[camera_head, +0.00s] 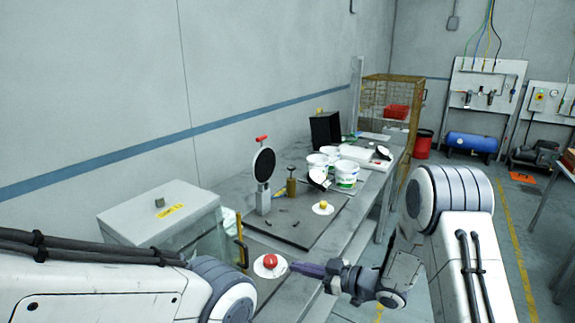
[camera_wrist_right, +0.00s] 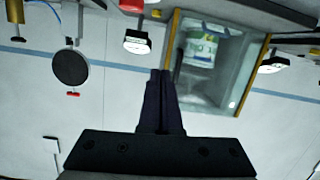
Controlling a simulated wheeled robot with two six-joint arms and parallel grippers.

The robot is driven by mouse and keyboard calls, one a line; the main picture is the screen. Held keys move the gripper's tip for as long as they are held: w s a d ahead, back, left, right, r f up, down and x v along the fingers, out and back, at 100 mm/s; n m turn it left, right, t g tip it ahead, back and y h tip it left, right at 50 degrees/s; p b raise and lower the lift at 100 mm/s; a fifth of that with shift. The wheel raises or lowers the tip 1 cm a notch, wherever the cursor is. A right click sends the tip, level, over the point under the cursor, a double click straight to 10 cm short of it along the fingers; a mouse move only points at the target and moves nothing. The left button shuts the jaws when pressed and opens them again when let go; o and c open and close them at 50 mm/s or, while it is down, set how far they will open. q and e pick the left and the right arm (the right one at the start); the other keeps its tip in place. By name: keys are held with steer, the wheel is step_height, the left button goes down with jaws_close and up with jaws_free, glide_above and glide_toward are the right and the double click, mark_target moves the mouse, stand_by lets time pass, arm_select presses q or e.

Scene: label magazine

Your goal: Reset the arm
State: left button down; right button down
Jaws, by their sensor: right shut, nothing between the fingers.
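My right gripper (camera_head: 294,267) reaches in from the right in the head view, low over the front edge of the bench. Its dark fingers are together and empty, and they also show shut in the right wrist view (camera_wrist_right: 160,74). The fingertips appear just right of a red push button (camera_head: 270,261) on a white round base; whether they touch it cannot be told. My left arm crosses the lower left of the head view, and its gripper is out of the picture.
A grey box with clear walls (camera_head: 160,211) stands left of the button; the upside-down wrist view shows a white tub (camera_wrist_right: 201,48) inside.

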steer(key=s+r+m+g+h, duration=0.2)
steer(key=s+h, duration=0.4)
steer(key=s, duration=1)
steer(key=s+r+m+g+h, duration=0.3)
steer(key=s+r+g+h, duration=0.2)
steer(key=s, duration=1.2)
steer(key=shift+s+d+g+h, duration=0.3)
steer(key=shift+d+g+h, duration=0.2)
steer(key=shift+g, duration=0.1)
steer(key=shift+a+r, duration=0.1)
steer(key=shift+a, duration=0.05)
